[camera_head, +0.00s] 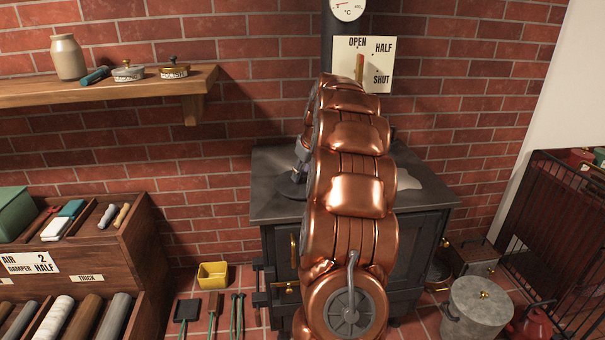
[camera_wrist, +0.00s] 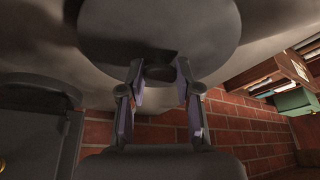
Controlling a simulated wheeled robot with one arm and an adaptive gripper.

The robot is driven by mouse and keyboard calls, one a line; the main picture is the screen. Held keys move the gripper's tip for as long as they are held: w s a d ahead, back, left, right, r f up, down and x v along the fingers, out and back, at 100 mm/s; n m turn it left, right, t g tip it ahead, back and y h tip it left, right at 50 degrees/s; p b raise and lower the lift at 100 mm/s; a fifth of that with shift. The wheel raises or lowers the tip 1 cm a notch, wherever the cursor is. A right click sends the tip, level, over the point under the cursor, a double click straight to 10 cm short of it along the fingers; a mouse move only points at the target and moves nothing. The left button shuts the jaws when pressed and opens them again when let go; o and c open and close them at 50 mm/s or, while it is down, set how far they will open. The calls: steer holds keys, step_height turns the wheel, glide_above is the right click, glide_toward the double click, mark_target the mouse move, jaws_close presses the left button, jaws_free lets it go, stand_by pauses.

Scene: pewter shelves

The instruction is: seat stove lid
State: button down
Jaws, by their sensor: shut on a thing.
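The stove lid shows in the wrist view as a dark round disc (camera_wrist: 205,22) with a short knob in its middle. My gripper (camera_wrist: 160,74) is shut on that knob, one finger on each side. In the head view the lid's dark edge (camera_head: 290,187) shows at the left part of the black stove's top (camera_head: 268,208). Whether it rests flat on the top or hangs slightly above it, I cannot tell. My copper arm covers the middle of the stove and most of my gripper. Any opening in the stove top is hidden.
The damper plate (camera_head: 378,66) marked OPEN, HALF and SHUT is on the brick wall behind. A pale grey patch (camera_head: 415,181) lies on the stove's right side. A wooden rack (camera_head: 130,228) stands left. A lidded grey pot (camera_head: 480,307) and dark fireguard (camera_head: 560,225) stand right.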

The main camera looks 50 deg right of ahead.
steer(key=shift+f+b, duration=0.45)
steer(key=shift+b, duration=0.4)
stand_by(1.1)
steer(key=c, duration=0.7)
jaws_free()
steer(key=shift+f, duration=0.1)
steer(key=shift+r, duration=0.2)
steer(key=shift+r+p, duration=0.75)
steer(key=shift+r, duration=2.6)
steer(key=shift+a, duration=0.1)
